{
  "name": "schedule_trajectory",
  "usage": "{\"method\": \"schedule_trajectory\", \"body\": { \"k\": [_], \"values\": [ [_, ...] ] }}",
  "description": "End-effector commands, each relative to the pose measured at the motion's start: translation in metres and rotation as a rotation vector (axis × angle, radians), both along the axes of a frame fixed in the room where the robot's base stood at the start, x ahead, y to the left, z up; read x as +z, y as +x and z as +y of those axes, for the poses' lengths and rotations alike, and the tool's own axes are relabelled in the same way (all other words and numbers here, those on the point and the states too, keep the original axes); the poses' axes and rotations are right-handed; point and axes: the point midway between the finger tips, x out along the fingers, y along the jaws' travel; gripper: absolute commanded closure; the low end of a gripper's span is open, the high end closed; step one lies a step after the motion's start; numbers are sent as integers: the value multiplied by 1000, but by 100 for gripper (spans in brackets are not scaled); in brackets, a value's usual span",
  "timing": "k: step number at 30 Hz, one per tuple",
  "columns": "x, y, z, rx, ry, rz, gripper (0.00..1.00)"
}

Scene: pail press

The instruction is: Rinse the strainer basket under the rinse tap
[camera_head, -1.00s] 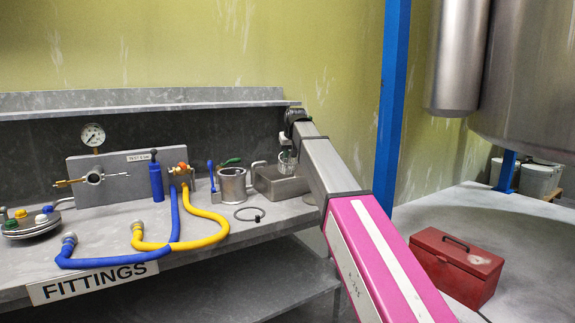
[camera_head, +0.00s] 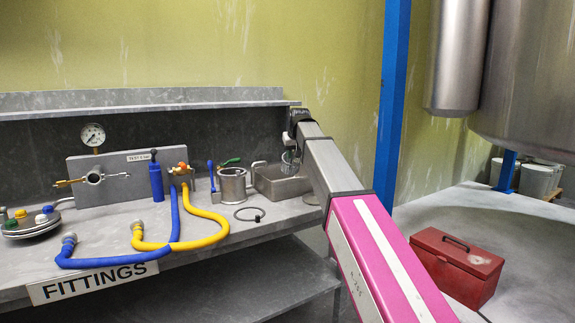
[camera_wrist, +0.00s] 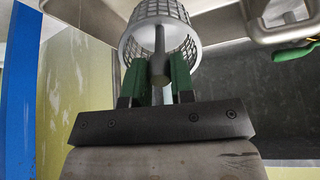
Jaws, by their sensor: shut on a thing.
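The strainer basket (camera_wrist: 158,25) is a grey mesh cup at the top of the wrist view. My gripper (camera_wrist: 157,75) is shut on its stem, with green fingers on both sides. In the head view the basket (camera_head: 290,161) hangs over the right part of a grey metal basin (camera_head: 268,188), partly behind my arm. A small grey fitting (camera_head: 258,164), perhaps the rinse tap, stands at the basin's left back, left of the basket. A green lever (camera_head: 231,161) is further left. I see no clear water stream.
Blue (camera_head: 115,262) and yellow (camera_head: 205,240) hoses lie on the bench. A blue post (camera_head: 393,100) rises right of my arm. A red toolbox (camera_head: 458,268) is at right.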

Motion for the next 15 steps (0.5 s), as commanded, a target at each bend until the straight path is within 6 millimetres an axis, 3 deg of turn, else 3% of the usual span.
{"method": "schedule_trajectory", "body": {
  "k": [15],
  "values": [
    [0, -36, -12, 0, 0, 0, 100]
  ]
}}
